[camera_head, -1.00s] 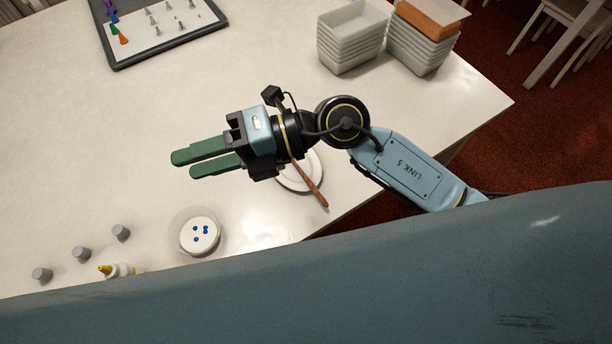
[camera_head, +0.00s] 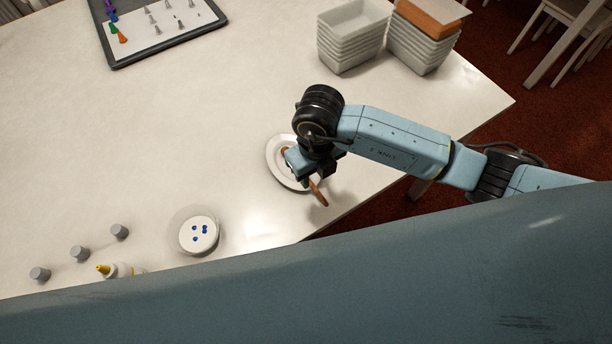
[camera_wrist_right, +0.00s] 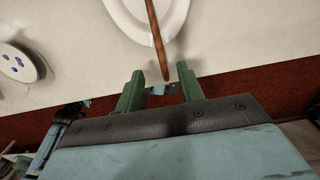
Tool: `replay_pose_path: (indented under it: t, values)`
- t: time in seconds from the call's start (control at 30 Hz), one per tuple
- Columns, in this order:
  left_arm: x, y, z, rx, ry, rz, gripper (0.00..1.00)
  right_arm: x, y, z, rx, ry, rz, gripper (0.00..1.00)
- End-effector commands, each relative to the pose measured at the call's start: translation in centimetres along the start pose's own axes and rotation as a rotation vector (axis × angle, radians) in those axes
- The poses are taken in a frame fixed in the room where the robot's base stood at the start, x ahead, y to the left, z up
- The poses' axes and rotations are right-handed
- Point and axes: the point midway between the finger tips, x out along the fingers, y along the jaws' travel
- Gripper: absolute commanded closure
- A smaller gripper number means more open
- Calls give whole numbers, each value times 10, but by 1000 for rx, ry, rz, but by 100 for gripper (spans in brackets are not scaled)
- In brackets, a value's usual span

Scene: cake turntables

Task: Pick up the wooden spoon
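The wooden spoon (camera_head: 319,192) lies across a white plate (camera_head: 277,163) near the table's front edge, its handle sticking out past the rim. My right gripper (camera_head: 305,178) is above the plate, pointing down and hiding part of the spoon. In the right wrist view, the spoon's handle (camera_wrist_right: 156,42) comes down from the plate (camera_wrist_right: 116,12), its end close to the gap between the two green fingers of my right gripper (camera_wrist_right: 158,84). The fingers are apart with nothing held between them. My left gripper is in neither view.
A round dish with blue dots (camera_head: 199,234), several grey cylinders (camera_head: 79,253) and a yellow-tipped bottle (camera_head: 112,270) stand at front left. Stacked grey containers (camera_head: 350,38) are at the back right. A dark-framed tray (camera_head: 168,48) is at the back left. The table's middle is clear.

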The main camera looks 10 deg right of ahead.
Motion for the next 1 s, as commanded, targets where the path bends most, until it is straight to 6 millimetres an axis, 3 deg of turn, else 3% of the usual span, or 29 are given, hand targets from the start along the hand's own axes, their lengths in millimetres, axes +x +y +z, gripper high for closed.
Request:
replay_pose_path:
  t: [0.27, 0.53, 0.83, 1.0]
  values:
    - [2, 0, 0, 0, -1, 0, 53, 24, 0, 0, 0, 2, 2, 62]
    - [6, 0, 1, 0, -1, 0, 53, 62, -1, 1, -1, 0, 2, 62]
    - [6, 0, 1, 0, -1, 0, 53, 67, -2, 1, -1, -2, 2, 62]
    - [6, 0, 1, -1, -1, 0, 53, 67, -2, 1, -2, -2, 2, 83]
